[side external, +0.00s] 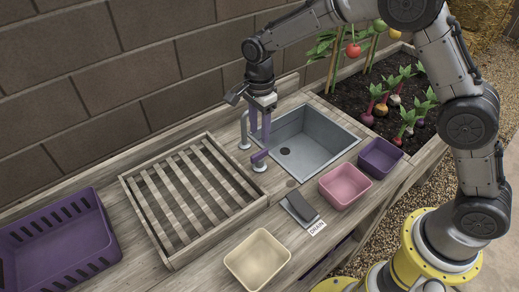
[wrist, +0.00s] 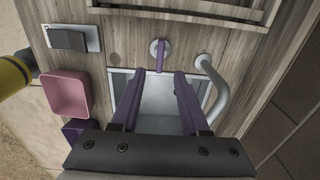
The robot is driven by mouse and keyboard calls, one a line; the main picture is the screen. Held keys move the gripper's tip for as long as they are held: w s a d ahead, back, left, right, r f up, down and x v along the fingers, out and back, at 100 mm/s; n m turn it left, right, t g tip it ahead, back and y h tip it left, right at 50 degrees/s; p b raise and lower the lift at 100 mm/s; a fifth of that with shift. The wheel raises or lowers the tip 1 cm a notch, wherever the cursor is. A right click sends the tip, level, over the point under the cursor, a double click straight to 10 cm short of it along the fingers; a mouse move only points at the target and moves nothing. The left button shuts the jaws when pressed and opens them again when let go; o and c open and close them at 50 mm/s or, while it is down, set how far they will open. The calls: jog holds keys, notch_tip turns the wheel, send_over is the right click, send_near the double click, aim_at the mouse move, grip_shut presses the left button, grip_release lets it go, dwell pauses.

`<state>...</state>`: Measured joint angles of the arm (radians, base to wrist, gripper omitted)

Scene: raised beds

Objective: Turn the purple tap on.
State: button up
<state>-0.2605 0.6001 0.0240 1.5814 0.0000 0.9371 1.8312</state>
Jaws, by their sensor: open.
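The purple tap lever (side external: 259,156) sits on a round silver base at the sink's left edge, low over the counter. In the wrist view the lever (wrist: 161,55) points toward the sink (wrist: 160,100), its end just ahead of the gap between my fingertips. My gripper (side external: 260,138) points down with purple fingers, above and close beside the lever. In the wrist view my gripper (wrist: 160,73) is open and empty. I cannot tell whether a finger touches the lever. The curved silver spout (wrist: 214,88) stands to the right of the fingers in that view.
A slatted wooden rack (side external: 131,194) lies left of the sink. A dark switch (side external: 301,206) with a DRAIN label, a pink tub (side external: 345,199), a purple tub (side external: 380,172) and a cream tub (side external: 258,281) line the front. A purple crate (side external: 100,222) stands far left. A brick wall runs behind.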

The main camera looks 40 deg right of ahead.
aim_at(260, 152)
notch_tip(260, 152, down, 8)
jog(key=shift+f, duration=0.1)
dwell(0.4)
grip_shut()
